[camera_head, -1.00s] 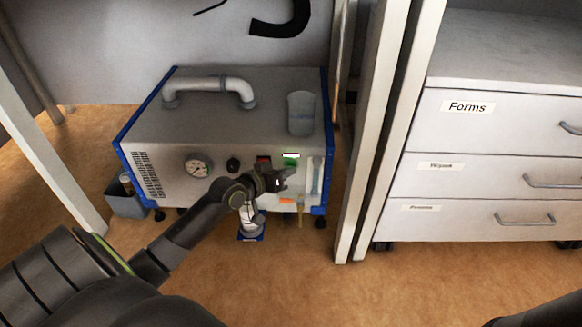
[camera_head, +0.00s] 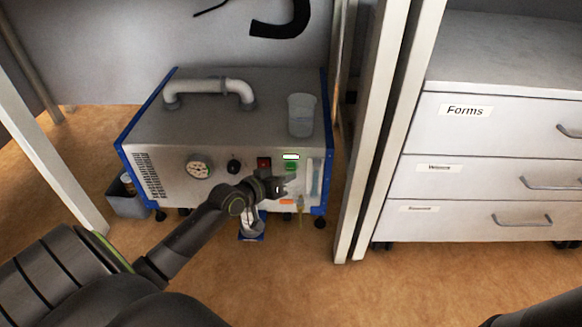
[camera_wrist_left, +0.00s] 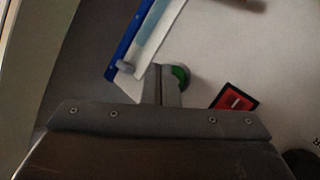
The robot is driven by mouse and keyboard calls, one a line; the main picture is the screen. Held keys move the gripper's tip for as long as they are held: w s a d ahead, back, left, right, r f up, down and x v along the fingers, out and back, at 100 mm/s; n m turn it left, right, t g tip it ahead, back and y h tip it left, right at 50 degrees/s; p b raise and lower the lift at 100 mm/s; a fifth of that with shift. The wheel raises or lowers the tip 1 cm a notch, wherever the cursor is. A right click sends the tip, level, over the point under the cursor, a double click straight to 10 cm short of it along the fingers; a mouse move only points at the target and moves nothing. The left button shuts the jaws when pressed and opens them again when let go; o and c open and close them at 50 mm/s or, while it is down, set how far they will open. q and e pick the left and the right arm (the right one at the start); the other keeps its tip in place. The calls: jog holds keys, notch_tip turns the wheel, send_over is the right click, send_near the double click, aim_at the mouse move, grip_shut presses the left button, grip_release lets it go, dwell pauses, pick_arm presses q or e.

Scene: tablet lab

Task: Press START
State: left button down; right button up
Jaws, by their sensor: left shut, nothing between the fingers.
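A grey machine with blue edges (camera_head: 225,125) stands on the floor. My left gripper (camera_head: 288,184) is shut and empty just in front of the panel, a little below the green button. In the left wrist view, the shut fingers (camera_wrist_left: 158,82) overlap the edge of the green button (camera_wrist_left: 180,76); I cannot tell whether they touch it. The red switch (camera_wrist_left: 236,100) lies to the right. My right gripper is out of view.
A round gauge (camera_head: 199,167) and a black knob (camera_head: 234,166) are on the machine's front. A beaker (camera_head: 301,114) stands on top, beside the handle (camera_head: 210,86). White table legs (camera_head: 375,130) and a drawer cabinet (camera_head: 490,140) stand to the right.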

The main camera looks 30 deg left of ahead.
pick_arm(q)
jog(key=s+d+p, duration=0.1)
jog(key=s, duration=0.2)
jog(key=s+d+p, duration=0.1)
jog(key=shift+s+d+p, duration=0.15)
jog(key=shift+d+p, duration=0.15)
dwell(0.8)
